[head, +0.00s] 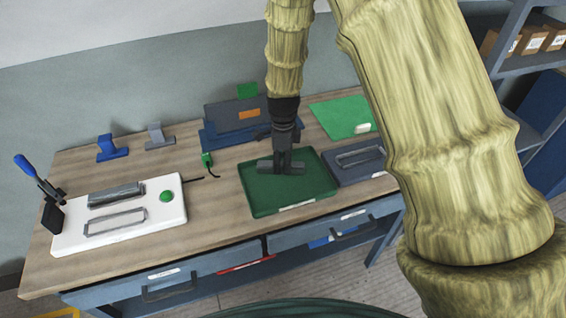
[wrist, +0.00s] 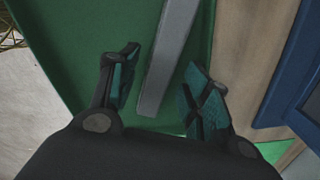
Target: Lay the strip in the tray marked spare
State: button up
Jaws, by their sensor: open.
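A grey strip (wrist: 168,60) lies in a green tray (head: 257,199), with the tray's floor (wrist: 85,40) around it in the wrist view. In the head view the strip (head: 296,168) runs left to right near the tray's middle, partly hidden behind my gripper (head: 283,163). My gripper is over the tray, pointing down. In the wrist view my gripper (wrist: 162,62) is open, with the strip between its two fingers and a gap to each. The tray's front label (head: 297,206) is too small to read.
A blue-grey tray (head: 348,176) with a grey frame-shaped piece stands right of the green tray. A white board (head: 70,240) with a green button and a blue-handled clamp (head: 48,195) is at left. A green mat (head: 335,115) lies behind. Bare wood shows between board and green tray.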

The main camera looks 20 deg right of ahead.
notch_tip(320, 180, up, 11)
jog(key=b, duration=0.3)
dwell(0.4)
